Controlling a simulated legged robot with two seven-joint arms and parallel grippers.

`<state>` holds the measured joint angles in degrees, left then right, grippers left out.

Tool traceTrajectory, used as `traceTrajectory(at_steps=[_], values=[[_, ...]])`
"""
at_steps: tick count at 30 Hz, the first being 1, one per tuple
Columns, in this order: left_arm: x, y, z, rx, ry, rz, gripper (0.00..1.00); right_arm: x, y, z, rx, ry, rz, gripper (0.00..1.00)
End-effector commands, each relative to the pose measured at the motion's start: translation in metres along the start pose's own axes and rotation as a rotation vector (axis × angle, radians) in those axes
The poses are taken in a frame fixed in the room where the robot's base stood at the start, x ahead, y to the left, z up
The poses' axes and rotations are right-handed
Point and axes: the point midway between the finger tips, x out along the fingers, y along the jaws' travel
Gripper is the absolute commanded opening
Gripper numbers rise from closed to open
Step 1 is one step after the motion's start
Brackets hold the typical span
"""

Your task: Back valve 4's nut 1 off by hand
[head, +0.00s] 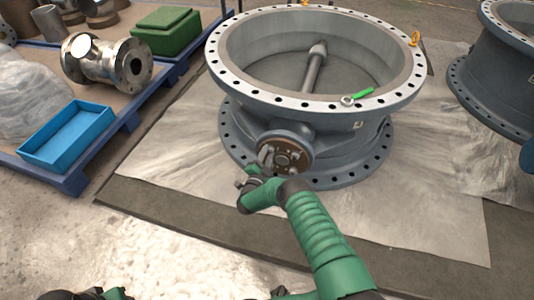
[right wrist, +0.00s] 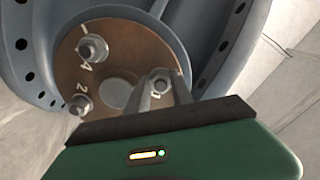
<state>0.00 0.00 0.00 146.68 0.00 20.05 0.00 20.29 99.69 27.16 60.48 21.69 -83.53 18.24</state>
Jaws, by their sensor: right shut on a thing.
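The large grey valve (head: 300,110) lies flat on a sheet, its round brown cover plate (head: 287,153) facing me; I cannot read its valve number. In the right wrist view the plate (right wrist: 122,92) carries hex nuts on studs. One nut (right wrist: 92,48) is by a painted 4 and another (right wrist: 80,103) by a 2. A third nut (right wrist: 160,83) sits between my right fingers, its number mostly hidden. My right gripper (head: 266,160) is at the plate; the right wrist view shows its fingers (right wrist: 163,93) shut on that nut. My left gripper is not in view.
A green-handled wrench (head: 358,97) lies on the valve's bolted top rim. A blue tray (head: 67,135), a metal pipe fitting (head: 105,63) and a green box (head: 163,30) are on the left pallets. Another grey valve (head: 500,60) stands at right. The floor in front is clear.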

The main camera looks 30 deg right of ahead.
Motion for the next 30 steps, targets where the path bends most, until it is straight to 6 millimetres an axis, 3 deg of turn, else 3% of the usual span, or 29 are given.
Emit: traceTrajectory(at_steps=[18, 30], values=[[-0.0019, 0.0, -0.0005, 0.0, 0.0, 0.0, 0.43, -0.0044, 0.0056, 0.006, -0.539, -0.018, -0.001, 0.0], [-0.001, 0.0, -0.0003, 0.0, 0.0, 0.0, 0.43, -0.0049, 0.0081, 0.0056, -0.701, -0.019, 0.001, 0.0]])
